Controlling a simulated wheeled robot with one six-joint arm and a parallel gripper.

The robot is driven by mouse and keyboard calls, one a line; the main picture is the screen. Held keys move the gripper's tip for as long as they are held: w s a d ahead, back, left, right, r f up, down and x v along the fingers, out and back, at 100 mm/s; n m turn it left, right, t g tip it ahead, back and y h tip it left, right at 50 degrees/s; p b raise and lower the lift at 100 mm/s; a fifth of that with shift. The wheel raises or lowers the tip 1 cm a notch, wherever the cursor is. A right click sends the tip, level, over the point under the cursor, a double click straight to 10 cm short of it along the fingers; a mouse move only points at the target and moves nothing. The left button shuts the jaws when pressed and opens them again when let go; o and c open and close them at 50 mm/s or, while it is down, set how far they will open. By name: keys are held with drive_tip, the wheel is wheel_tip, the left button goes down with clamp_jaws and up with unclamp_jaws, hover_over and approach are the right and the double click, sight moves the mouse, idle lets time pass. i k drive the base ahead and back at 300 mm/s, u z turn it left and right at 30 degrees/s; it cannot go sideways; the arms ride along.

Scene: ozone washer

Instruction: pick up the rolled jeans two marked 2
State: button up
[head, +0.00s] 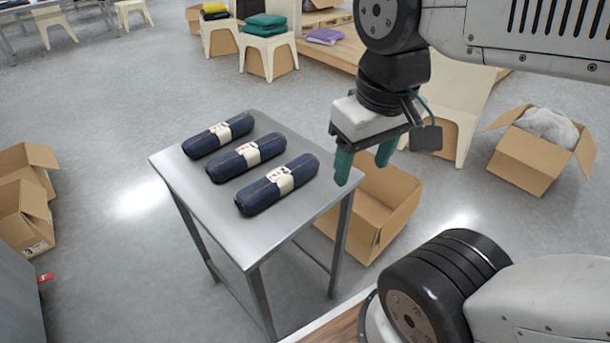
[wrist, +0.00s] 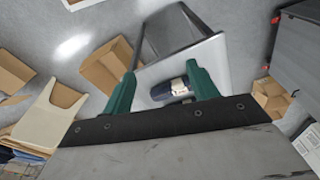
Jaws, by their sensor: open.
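Three dark blue rolled jeans, each with a pale paper band, lie side by side on a small metal table (head: 168,164). In the head view they are the far roll (head: 218,135), the middle roll (head: 246,157) and the near roll (head: 277,185). The bands carry small marks, too small to read, so I cannot tell which is marked 2. My gripper (head: 363,172), with green fingers, is open and empty, above and to the right of the table, apart from the rolls.
An open cardboard box (head: 393,206) stands on the floor right of the table, below my gripper. Another box (head: 541,155) holds a grey-white bundle. More boxes (head: 25,215) stand at left. Chairs with folded clothes (head: 266,24) are behind.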

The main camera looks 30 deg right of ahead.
sight(278, 182)
drive_tip(key=z, duration=0.05)
drive_tip(key=k, duration=0.5)
drive_tip(key=z, duration=0.95)
drive_tip(key=i, duration=0.75)
drive_tip(key=u, duration=0.85)
